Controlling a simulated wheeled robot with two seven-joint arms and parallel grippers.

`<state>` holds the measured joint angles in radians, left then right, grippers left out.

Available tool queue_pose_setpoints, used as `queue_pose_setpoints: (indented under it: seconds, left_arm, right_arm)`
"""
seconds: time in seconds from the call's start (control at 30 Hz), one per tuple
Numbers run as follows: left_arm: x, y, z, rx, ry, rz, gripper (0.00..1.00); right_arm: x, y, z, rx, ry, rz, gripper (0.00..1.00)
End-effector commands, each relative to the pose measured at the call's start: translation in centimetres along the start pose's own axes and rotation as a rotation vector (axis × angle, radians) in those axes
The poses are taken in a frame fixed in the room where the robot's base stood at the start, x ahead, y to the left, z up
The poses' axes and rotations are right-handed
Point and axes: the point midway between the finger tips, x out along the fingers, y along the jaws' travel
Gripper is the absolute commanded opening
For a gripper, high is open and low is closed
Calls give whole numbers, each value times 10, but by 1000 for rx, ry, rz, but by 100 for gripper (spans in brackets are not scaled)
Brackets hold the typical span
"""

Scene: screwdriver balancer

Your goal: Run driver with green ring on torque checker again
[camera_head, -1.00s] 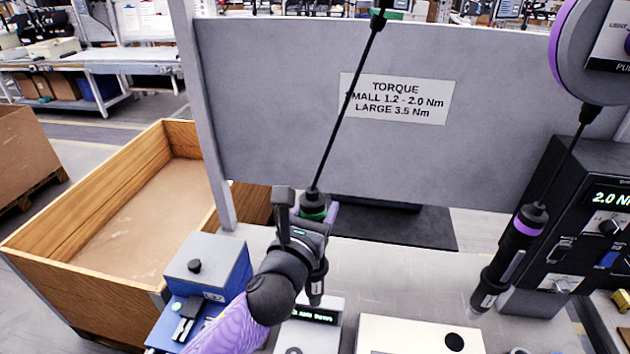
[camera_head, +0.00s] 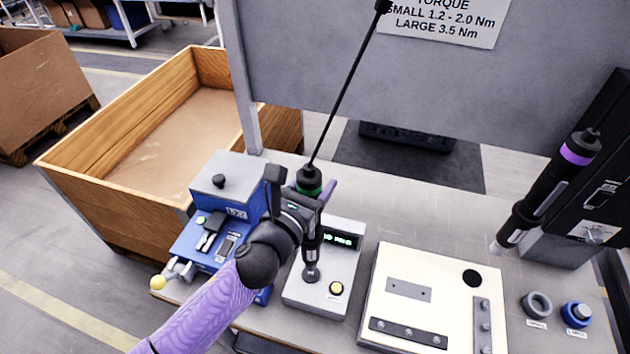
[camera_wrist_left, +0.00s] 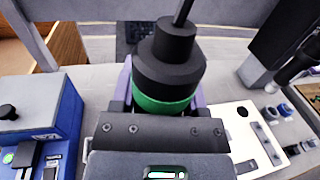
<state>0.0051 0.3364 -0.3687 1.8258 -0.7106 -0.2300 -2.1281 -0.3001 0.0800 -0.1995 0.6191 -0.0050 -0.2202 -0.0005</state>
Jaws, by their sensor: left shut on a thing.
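The driver with the green ring (camera_head: 309,182) hangs upright from a thin black cable. My left gripper (camera_head: 303,205) is shut around its body just below the ring. The ring also shows close up in the left wrist view (camera_wrist_left: 163,104). The torque checker (camera_head: 343,290), a light grey box with a green lit display and a yellow button, stands under the driver. The driver's lower tip is at the dark round socket on the checker's top; I cannot tell whether it is seated. My right gripper is not in view.
A blue machine (camera_head: 222,190) stands close left of the checker. A white plate fixture (camera_head: 376,300) is close to its right. A purple-ringed driver (camera_head: 548,190) hangs at the right. Two small rings (camera_head: 537,305) and (camera_head: 576,313) sit near the right front. A grey panel (camera_head: 300,60) stands behind.

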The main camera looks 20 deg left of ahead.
Motion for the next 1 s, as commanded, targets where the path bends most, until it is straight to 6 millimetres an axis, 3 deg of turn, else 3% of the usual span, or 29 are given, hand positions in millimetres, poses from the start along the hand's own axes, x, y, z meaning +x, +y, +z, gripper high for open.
queue_pose_setpoints:
  seconds: [0.47, 0.8, 1.0]
  left_arm:
    - [0, 0, 1, 1, 0, 1, 0]
    - [-1, 1, -16, 1, 1, 1, 0]
    - [-1, 1, -15, 1, 0, 1, 0]
  right_arm:
    - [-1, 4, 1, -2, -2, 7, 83]
    - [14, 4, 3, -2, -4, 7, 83]
    - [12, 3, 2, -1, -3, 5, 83]
